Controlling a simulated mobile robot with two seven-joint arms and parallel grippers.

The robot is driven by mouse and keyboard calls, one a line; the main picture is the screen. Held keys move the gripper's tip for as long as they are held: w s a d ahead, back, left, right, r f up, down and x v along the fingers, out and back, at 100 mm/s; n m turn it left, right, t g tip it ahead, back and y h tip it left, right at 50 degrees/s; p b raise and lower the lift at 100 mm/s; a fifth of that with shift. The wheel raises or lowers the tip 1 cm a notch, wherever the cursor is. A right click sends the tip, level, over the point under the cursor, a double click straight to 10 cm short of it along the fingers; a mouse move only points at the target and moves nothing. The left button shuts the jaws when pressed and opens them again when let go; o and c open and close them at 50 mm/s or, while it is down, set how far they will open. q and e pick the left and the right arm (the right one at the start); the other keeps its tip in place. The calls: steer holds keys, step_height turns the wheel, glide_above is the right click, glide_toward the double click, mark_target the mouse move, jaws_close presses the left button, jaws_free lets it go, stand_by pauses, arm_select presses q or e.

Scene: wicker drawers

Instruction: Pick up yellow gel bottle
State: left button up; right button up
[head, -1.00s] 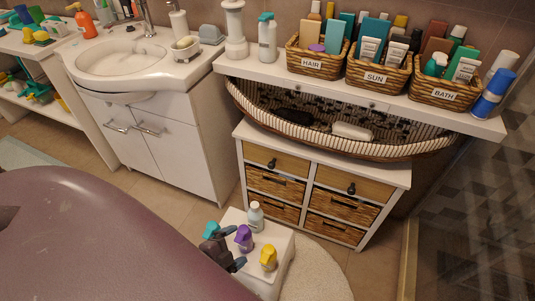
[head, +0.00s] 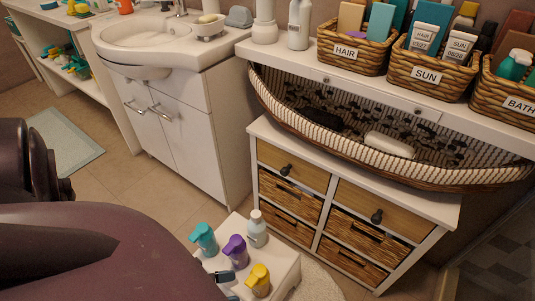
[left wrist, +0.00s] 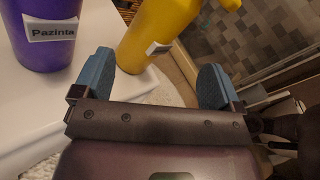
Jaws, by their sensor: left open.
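The yellow gel bottle (head: 258,281) stands upright at the front of a small white stand (head: 284,264). Its lower body and label show in the left wrist view (left wrist: 155,32). I cannot tell whether the bottle is fully between the fingers. In the head view the left gripper (head: 228,287) is mostly hidden by my arm, just left of the yellow bottle. My right gripper is not in view.
A purple bottle (head: 235,252) labelled "Pazinta" stands close beside the yellow one. A teal bottle (head: 204,240) and a pale bottle (head: 257,230) share the stand. A drawer cabinet (head: 352,190) stands behind, and a sink cabinet (head: 180,125) is at the back left.

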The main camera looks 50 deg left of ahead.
arm_select(q)
steer(key=w+f+m, duration=0.1)
steer(key=m, duration=0.1)
steer(key=w+f+m+h+b, duration=0.1)
steer(key=m, duration=0.1)
steer(key=w+f+m, duration=0.1)
steer(key=m, duration=0.1)
steer(key=shift+w+d+f+h+b, duration=0.2)
steer(key=shift+w+d+h+b, duration=0.05)
steer(key=shift+d+h+b, duration=0.15)
steer(key=shift+x, duration=2.85)
steer(key=shift+a, duration=0.1)
steer(key=shift+c, duration=0.2)
steer(key=c, duration=1.1)
steer(key=shift+r, duration=0.1)
